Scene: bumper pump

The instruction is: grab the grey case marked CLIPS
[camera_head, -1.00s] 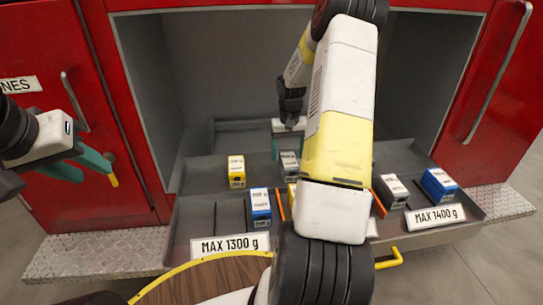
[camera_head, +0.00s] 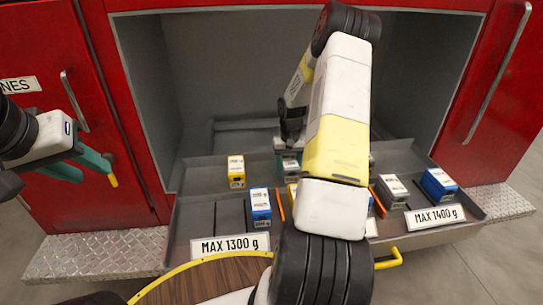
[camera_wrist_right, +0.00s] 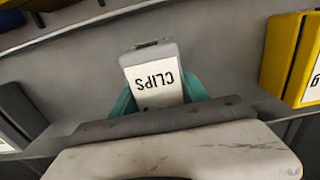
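The grey case marked CLIPS (camera_wrist_right: 153,75) is in the middle of the right wrist view, its label upside down. The teal fingers of my right gripper (camera_wrist_right: 160,95) are on both sides of it, very close to its edges. I cannot tell whether they press on it. In the head view the right hand (camera_head: 291,135) is low over the middle of the drawer, and my own arm hides much of that area. My left gripper (camera_head: 95,177) is open and empty at the left, away from the drawer, in front of the red cabinet.
The grey drawer (camera_head: 200,180) is pulled out with a yellow handle (camera_head: 390,260). A round wooden top (camera_head: 200,280) is in front.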

